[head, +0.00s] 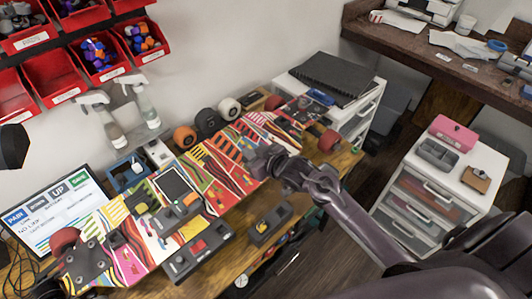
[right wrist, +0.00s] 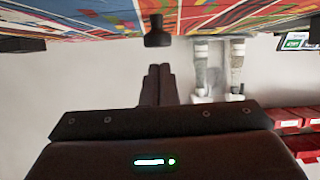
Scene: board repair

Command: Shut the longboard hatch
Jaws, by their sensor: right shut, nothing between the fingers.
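The longboard (head: 225,160), with a bright striped and patterned deck, lies diagonally along the wooden workbench, its wheels at both ends. A dark rectangular recess or panel with a pale frame (head: 174,187) shows in its deck; I cannot tell whether this is the hatch or how far it stands open. My right gripper (head: 259,162) is over the middle of the deck, shut and empty. In the right wrist view, upside down, its fingers (right wrist: 158,72) point toward a dark knob (right wrist: 157,32) by the patterned deck, with a visible gap.
Dark boxes with buttons (head: 198,250) lie at the bench's front edge. Loose wheels (head: 207,121) and spray bottles (head: 146,105) stand behind the board. A monitor (head: 55,215) is at left. A white drawer unit (head: 435,185) stands right, beyond open floor.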

